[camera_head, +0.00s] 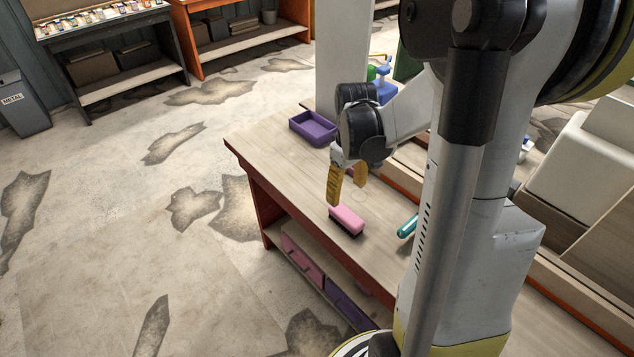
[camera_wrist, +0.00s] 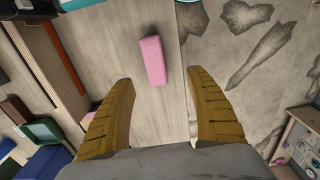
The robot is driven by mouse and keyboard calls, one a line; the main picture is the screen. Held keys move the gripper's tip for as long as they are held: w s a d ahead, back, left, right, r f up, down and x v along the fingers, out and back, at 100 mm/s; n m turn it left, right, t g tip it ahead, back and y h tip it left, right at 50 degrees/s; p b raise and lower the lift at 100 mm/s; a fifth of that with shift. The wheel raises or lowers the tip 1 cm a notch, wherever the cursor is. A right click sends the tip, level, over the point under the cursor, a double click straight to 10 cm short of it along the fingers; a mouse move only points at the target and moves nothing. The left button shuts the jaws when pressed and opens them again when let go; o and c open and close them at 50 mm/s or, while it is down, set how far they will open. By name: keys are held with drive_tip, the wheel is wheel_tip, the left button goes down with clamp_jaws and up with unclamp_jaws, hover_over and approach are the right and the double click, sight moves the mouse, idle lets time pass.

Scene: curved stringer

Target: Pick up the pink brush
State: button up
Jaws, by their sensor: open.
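The pink brush (camera_head: 347,219) lies on the wooden bench top (camera_head: 290,167) with its dark bristles down, near the bench's left edge. In the wrist view the pink brush (camera_wrist: 153,60) is beyond the fingertips, roughly between their lines and a little left of the gap's middle. My gripper (camera_head: 347,190) has yellow fingers spread wide and empty. It hangs above the bench just behind the brush and apart from it. The gripper also shows in the wrist view (camera_wrist: 158,84).
A purple tray (camera_head: 312,128) stands farther back on the bench. A teal-handled item (camera_head: 407,227) lies right of the brush, partly hidden by my arm. Blue and green items (camera_head: 383,86) stand at the back. Bench top around the brush is mostly clear.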

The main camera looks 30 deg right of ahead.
sight(346, 214)
drive_tip(key=f, duration=0.2)
drive_tip(key=f+b, duration=0.1)
drive_tip(key=f, duration=0.1)
drive_tip(key=f+b, duration=0.1)
drive_tip(key=f, duration=0.1)
drive_tip(key=shift+d+f, duration=0.2)
drive_tip(key=shift+d, duration=0.1)
drive_tip(key=f+b, duration=0.1)
drive_tip(key=f, duration=0.2)
drive_tip(key=f+b, duration=0.1)
drive_tip(key=f, duration=0.1)
drive_tip(key=shift+w+d+b, duration=0.2)
drive_tip(key=shift+d+b, duration=0.1)
drive_tip(key=shift+d, duration=0.05)
drive_tip(key=c, duration=1.4)
